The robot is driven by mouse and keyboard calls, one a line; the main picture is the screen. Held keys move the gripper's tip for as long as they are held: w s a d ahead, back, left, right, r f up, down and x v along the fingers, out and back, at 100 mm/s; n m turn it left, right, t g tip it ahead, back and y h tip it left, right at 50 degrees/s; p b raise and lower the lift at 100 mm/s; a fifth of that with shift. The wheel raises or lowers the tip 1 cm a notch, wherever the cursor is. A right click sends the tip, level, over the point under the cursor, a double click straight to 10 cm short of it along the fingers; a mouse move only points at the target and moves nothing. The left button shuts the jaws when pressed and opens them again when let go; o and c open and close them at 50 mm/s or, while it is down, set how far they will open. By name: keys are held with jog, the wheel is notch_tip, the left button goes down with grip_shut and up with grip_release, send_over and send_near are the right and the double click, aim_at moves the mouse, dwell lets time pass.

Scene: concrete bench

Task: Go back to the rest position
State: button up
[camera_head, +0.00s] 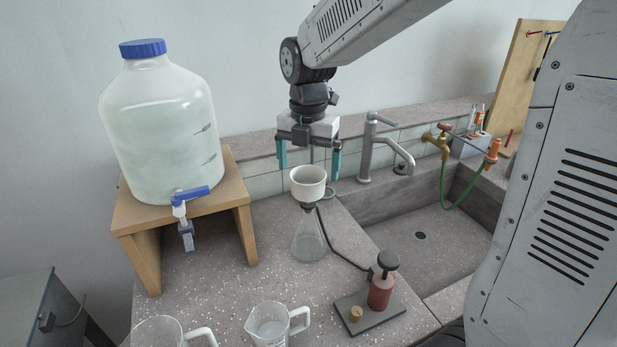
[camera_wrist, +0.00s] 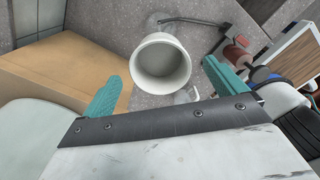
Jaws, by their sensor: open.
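My gripper (camera_head: 309,158) is open and empty, with its teal fingers pointing down above the bench. It hangs just above and behind a white funnel (camera_head: 308,182) that sits on a clear conical flask (camera_head: 308,242). In the wrist view the funnel (camera_wrist: 162,64) lies beyond and between the two spread fingertips of my gripper (camera_wrist: 160,88). The funnel looks empty inside. I cannot tell the exact gap between the fingers and the funnel rim.
A large carboy (camera_head: 158,130) with a blue cap stands on a wooden stand (camera_head: 240,190) at left. A sink (camera_head: 425,235) with a tap (camera_head: 368,150) lies at right. A red hand pump (camera_head: 381,285) and two glass beakers (camera_head: 268,324) are in front.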

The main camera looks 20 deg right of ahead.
jog(key=shift+r, duration=0.3)
jog(key=shift+s+r, duration=0.1)
jog(key=shift+s, duration=0.1)
jog(key=s+d+r+m, duration=0.1)
jog(key=s+m, duration=1.1)
jog(key=m, duration=0.1)
jog(key=s+d+r+m+t, duration=0.1)
jog(key=s+d+m, duration=0.1)
jog(key=s+m, duration=1)
jog(key=shift+s+r+m, duration=0.3)
jog(key=shift+r+m, duration=0.05)
jog(key=shift+m, duration=0.65)
